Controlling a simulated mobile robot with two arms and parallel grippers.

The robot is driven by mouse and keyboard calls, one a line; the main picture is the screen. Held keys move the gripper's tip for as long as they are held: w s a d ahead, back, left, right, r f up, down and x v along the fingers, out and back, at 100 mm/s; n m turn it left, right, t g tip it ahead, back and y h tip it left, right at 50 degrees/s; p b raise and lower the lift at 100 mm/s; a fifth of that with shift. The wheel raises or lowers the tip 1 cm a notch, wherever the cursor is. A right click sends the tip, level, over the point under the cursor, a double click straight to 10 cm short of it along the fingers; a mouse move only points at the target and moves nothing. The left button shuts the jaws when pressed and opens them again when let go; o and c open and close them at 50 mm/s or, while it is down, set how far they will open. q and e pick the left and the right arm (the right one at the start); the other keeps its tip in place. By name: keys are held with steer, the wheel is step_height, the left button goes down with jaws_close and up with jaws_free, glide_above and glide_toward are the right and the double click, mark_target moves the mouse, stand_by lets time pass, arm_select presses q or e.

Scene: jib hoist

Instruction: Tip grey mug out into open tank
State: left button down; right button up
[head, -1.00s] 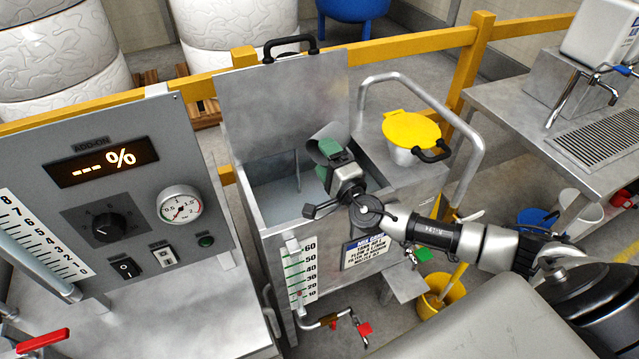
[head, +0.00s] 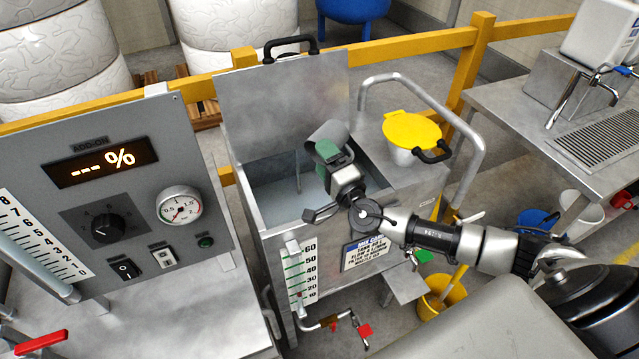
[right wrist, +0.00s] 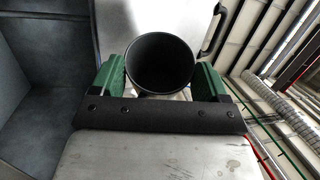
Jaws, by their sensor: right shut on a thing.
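The grey mug (head: 332,130) is held over the open tank (head: 252,212), above its back right part. It lies tilted, not upright. My right gripper (head: 327,160) is shut on it, with green pads on its sides. In the right wrist view the mug (right wrist: 160,65) sits between the two pads of the gripper (right wrist: 157,84), its dark round opening facing the camera. I see no liquid leaving it. The tank holds a pale grey-blue surface, partly hidden by my gripper. My left gripper is not in view.
The tank's raised lid (head: 282,100) stands behind the mug. A yellow-lidded bucket (head: 411,132) is to the right, beside a bent metal rail (head: 476,125). A control panel (head: 100,200) stands at the left. A steel bench (head: 510,105) is far right.

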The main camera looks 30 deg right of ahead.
steer(key=shift+a+r+n, duration=0.15)
steer(key=shift+r+n, duration=0.3)
steer(key=shift+n, duration=0.25)
steer(key=shift+s+a+n+y, duration=0.1)
steer(key=shift+n+y, duration=0.3)
stand_by(0.9)
